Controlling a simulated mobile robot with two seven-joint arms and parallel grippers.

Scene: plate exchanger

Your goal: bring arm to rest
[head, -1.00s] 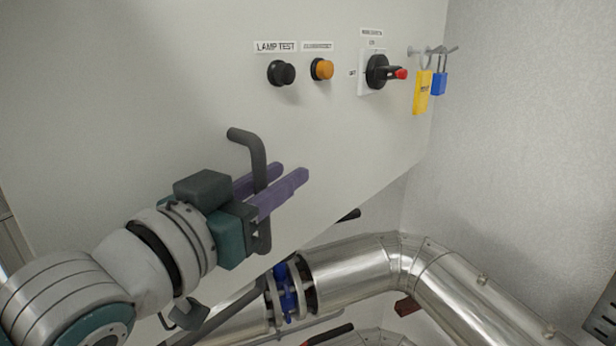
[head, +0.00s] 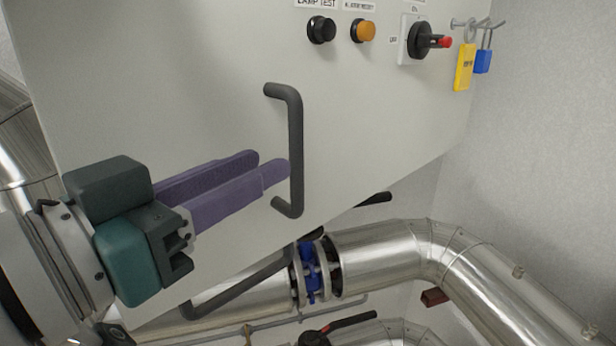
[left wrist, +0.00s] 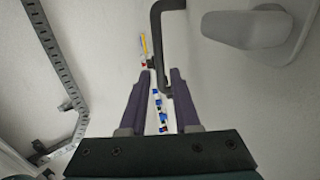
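My left gripper (head: 270,164) has two purple fingers that stand apart with nothing gripped between them. Its tips are just left of the dark grey bar handle (head: 296,145) on the white cabinet front in the head view. Whether a tip still touches the handle I cannot tell. In the left wrist view the handle (left wrist: 157,50) shows just beyond the gap between the open fingers (left wrist: 162,78). My right gripper is not in view.
The cabinet (head: 215,70) carries a black button (head: 321,30), an orange button (head: 363,31) and a rotary switch (head: 420,41). A yellow tag (head: 464,67) and a blue padlock (head: 484,61) hang at its right. Silver pipes (head: 390,255) run below.

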